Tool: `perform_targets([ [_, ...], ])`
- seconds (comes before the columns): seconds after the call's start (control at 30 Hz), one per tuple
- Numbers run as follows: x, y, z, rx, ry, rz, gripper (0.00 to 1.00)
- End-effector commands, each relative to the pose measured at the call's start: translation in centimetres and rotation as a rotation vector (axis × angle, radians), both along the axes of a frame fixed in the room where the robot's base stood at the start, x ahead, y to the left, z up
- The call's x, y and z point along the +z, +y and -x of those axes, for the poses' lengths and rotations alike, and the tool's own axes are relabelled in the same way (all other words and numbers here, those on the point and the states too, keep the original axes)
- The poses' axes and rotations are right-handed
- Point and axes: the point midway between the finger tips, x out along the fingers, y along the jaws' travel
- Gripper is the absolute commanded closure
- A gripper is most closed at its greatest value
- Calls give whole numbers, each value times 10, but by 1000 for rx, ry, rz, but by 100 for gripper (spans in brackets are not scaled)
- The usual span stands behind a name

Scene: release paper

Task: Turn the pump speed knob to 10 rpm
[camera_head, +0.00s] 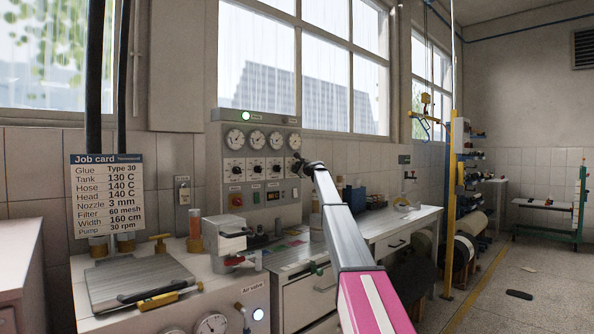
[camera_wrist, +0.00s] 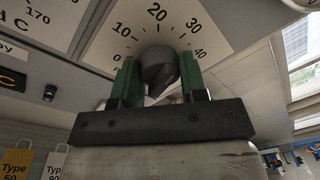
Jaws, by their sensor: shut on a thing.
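The dark pump speed knob (camera_wrist: 158,66) sits on a white dial plate (camera_wrist: 206,22) marked 10, 20, 30 and 40. My gripper (camera_wrist: 159,80) has its two green fingers on either side of the knob and is shut on it. I cannot clearly tell which number the knob points to. In the head view my gripper (camera_head: 306,164) is at the right end of the knob row on the grey control panel (camera_head: 257,128), and the knob is hidden there.
Several round gauges (camera_head: 256,138) sit above the knobs. A job card (camera_head: 107,193) at the left reads "Pump 30 rpm". A red button (camera_head: 236,200) is lower on the panel. A bench (camera_head: 427,213) is to the right, with open floor beyond.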

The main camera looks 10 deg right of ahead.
Motion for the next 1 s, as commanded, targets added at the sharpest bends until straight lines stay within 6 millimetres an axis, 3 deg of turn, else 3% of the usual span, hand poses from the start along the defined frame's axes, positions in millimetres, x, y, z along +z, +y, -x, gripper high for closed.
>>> perform_targets([
  [1.0, 0, -1, 0, 1, -556, 764, 84],
])
